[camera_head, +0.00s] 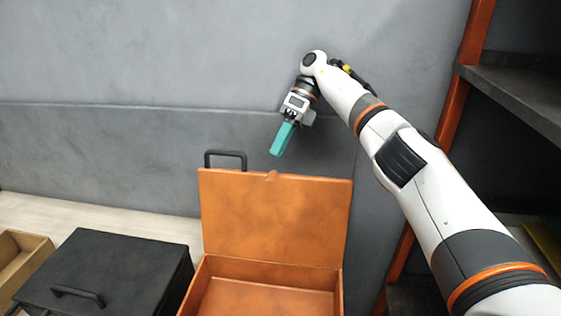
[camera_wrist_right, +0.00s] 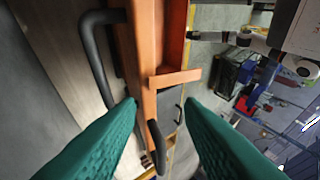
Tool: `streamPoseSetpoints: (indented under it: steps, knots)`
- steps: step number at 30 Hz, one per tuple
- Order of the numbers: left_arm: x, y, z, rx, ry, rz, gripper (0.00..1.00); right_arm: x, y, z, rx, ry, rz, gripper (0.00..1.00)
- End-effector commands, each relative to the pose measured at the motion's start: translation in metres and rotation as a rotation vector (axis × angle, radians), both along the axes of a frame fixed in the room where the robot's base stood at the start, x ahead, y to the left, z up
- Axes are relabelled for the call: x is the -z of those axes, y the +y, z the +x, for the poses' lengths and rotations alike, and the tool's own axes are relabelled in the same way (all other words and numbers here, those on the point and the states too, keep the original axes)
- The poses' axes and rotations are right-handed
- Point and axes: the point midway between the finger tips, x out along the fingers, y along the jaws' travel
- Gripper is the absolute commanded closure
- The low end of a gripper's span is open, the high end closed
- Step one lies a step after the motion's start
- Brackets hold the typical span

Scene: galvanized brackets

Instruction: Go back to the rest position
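My right arm reaches in from the right in the head view. My right gripper (camera_head: 283,139) has teal fingers and hangs above the raised lid of an orange case, seen almost edge-on. In the right wrist view my right gripper (camera_wrist_right: 163,104) has its two teal fingers well apart. Nothing is held between them; the orange lid edge (camera_wrist_right: 147,60) shows beyond the gap. My left gripper does not show in either view.
The open orange case (camera_head: 276,215) stands below, with a black handle (camera_head: 226,153) behind its lid. A black case (camera_head: 110,265) and a cardboard box (camera_head: 24,255) stand left. A shelf rack (camera_head: 520,95) stands right, close to my arm. A grey wall is behind.

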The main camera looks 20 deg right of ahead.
Motion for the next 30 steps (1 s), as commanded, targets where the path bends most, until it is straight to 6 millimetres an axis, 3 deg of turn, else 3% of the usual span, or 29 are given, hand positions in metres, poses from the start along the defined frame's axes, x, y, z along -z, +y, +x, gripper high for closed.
streamPoseSetpoints:
  steps: [3,19,30]
  knots:
    - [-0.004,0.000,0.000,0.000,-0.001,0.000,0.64,-0.009,0.000,0.000,0.001,0.000,-0.001,0.66]
    - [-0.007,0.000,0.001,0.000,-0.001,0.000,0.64,-0.013,0.000,0.000,0.001,0.001,0.000,0.66]
    - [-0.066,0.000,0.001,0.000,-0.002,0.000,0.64,-0.072,0.000,0.000,0.001,0.001,0.000,0.66]
